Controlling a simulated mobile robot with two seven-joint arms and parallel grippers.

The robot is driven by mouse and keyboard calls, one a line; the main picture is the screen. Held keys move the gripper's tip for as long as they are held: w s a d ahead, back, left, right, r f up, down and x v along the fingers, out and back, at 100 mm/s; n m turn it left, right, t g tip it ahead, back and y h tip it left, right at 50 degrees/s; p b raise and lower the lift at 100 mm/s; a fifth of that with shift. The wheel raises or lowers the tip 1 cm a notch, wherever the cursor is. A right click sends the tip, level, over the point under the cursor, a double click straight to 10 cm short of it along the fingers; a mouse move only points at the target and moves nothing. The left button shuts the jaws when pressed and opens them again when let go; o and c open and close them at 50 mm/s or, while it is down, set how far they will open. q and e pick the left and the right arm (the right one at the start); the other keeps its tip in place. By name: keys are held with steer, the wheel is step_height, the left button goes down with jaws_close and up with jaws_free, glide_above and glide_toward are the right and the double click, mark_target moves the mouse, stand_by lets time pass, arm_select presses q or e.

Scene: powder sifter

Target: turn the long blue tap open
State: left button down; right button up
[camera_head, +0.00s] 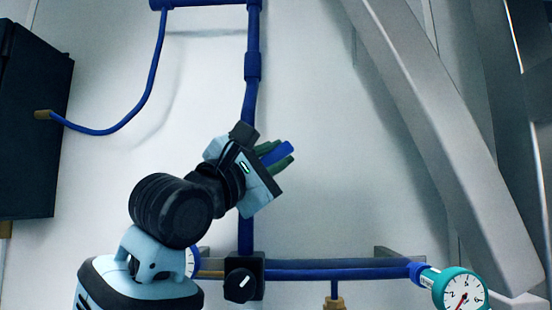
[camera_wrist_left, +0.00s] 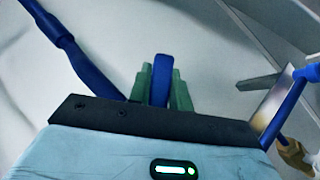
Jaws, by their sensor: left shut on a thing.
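The long blue tap (camera_head: 277,153) shows as a blue lever end between the green fingers of my left gripper (camera_head: 278,156). In the head view the lever points up and to the right, beside the vertical blue pipe (camera_head: 254,40). In the left wrist view the blue tap (camera_wrist_left: 162,75) stands between the two green fingertips of the left gripper (camera_wrist_left: 161,88), which are shut on it. The tap's pivot is hidden behind my gripper and wrist. My right gripper is in neither view.
A horizontal blue pipe (camera_head: 335,273) runs low, with a black knob (camera_head: 240,285) at left and a round gauge (camera_head: 460,292) at right. A dark cabinet (camera_head: 30,120) is at far left. A thick grey diagonal beam (camera_head: 440,140) stands at right. The white wall between is clear.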

arm_select(q)
steer(key=c, duration=1.3)
jaws_free()
steer(key=shift+v, duration=3.9)
steer(key=shift+c, duration=0.2)
